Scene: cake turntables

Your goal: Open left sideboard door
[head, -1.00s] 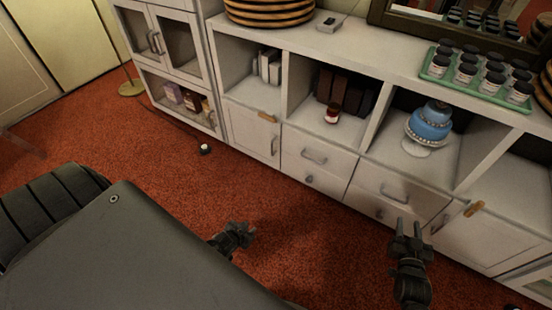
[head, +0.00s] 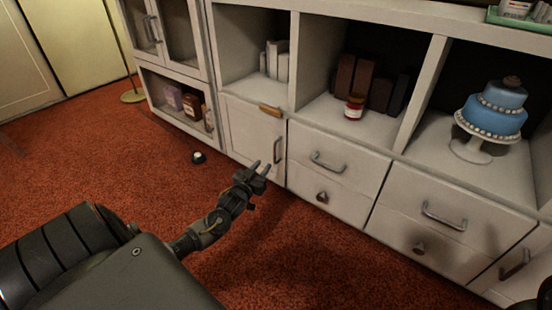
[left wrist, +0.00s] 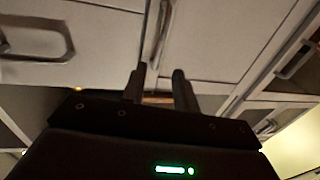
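The left sideboard door (head: 250,138) is a white panel low in the sideboard, left of the drawers, and it is shut. Its upright metal door handle (head: 278,150) is near its right edge. My left gripper (head: 261,166) is open and empty in front of the door's lower right part, close to the handle. In the left wrist view the left gripper's fingers (left wrist: 159,80) are spread, pointing toward the door handle (left wrist: 160,35), with the door panel (left wrist: 220,40) to the right. I see no contact with the handle. My right gripper is out of view.
Drawers with a drawer handle (head: 328,163) adjoin the door on the right. A glass-door cabinet (head: 172,40) stands to the left. A blue cake (head: 490,115) stands on the shelf at right.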

